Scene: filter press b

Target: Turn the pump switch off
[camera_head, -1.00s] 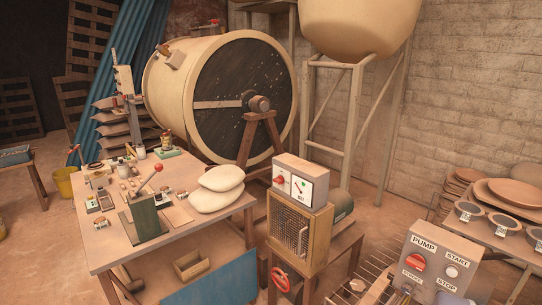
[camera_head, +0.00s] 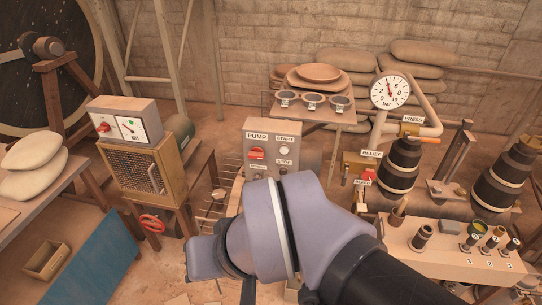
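The pump box (camera_head: 270,142) is a grey panel right of centre-left, labelled PUMP, START and STOP. The pump switch (camera_head: 256,153) is a red knob on the left of its face, under the PUMP label. Its handle looks roughly level, but the small lettering around it is too small to read. Pale buttons (camera_head: 285,151) sit to its right by START and STOP. My arm crosses the lower middle of the view, in front of and below the box, and covers part of its lower edge. My gripper cannot be made out; the arm links hide it or it lies outside the view.
A grey control box (camera_head: 126,121) with another red knob stands on a caged cabinet at left. A red handwheel (camera_head: 152,223) is below it. A PRESS gauge (camera_head: 391,90), pipes and black cylinders are at right. A bench (camera_head: 450,262) with fittings fills the lower right.

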